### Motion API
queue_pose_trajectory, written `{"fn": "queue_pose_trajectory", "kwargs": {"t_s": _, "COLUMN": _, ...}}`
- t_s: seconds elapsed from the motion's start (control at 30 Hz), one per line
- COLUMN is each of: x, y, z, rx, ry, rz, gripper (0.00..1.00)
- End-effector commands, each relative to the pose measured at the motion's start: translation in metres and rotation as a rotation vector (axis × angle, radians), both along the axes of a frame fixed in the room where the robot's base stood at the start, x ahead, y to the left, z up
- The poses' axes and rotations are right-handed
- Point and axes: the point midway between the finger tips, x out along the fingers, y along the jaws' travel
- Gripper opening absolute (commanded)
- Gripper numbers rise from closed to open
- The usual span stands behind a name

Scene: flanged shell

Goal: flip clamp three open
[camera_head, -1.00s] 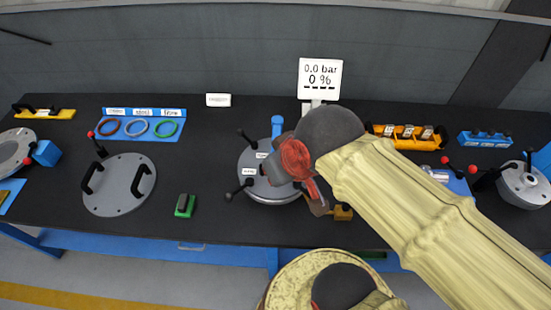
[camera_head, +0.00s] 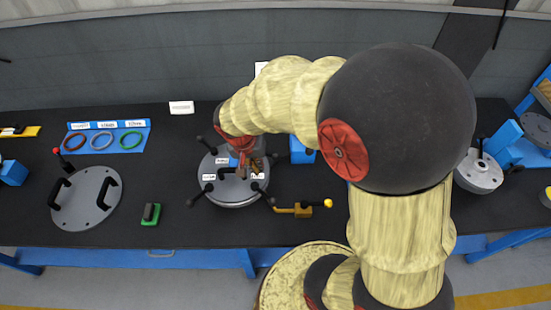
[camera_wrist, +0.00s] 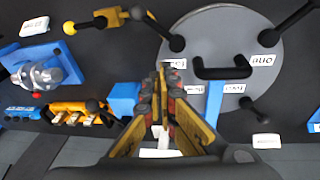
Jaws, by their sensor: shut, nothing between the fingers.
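The round grey flanged shell (camera_head: 229,194) stands on the dark bench, with a lid handle on top and black-knobbed clamp levers around its rim. In the wrist view its lid (camera_wrist: 222,30) bears several white labels; the label on the right (camera_wrist: 264,60) seems to read "one" upside down. The lettering by the clamp lever (camera_wrist: 160,28) nearest my fingers and by the lower right lever (camera_wrist: 246,103) is too small to read. My gripper (camera_head: 246,170) is shut and empty over the lid's right part. Its fingertips (camera_wrist: 161,78) appear just beside the lid edge; contact cannot be told.
A yellow-handled tool (camera_head: 301,209) lies right of the shell. A green block (camera_head: 150,214) and a grey plate with handles (camera_head: 87,199) lie left. A blue tray with rings (camera_head: 104,141) is behind them. My arm hides much of the right side.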

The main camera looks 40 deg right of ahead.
Motion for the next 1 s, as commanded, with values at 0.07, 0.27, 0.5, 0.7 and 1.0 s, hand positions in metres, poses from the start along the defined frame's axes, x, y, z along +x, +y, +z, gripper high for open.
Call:
{"fn": "queue_pose_trajectory", "kwargs": {"t_s": 0.07, "x": 0.014, "y": -0.003, "z": 0.003, "rx": -0.005, "ry": -0.053, "rz": -0.087, "gripper": 0.00}}
{"fn": "queue_pose_trajectory", "kwargs": {"t_s": 0.27, "x": 0.028, "y": -0.006, "z": 0.009, "rx": 0.006, "ry": -0.142, "rz": -0.263, "gripper": 0.00}}
{"fn": "queue_pose_trajectory", "kwargs": {"t_s": 0.5, "x": 0.029, "y": -0.006, "z": 0.009, "rx": 0.017, "ry": -0.163, "rz": -0.334, "gripper": 0.00}}
{"fn": "queue_pose_trajectory", "kwargs": {"t_s": 0.7, "x": 0.029, "y": -0.006, "z": 0.009, "rx": 0.017, "ry": -0.163, "rz": -0.334, "gripper": 0.00}}
{"fn": "queue_pose_trajectory", "kwargs": {"t_s": 1.0, "x": 0.031, "y": -0.011, "z": -0.011, "rx": 0.017, "ry": -0.160, "rz": -0.335, "gripper": 0.00}}
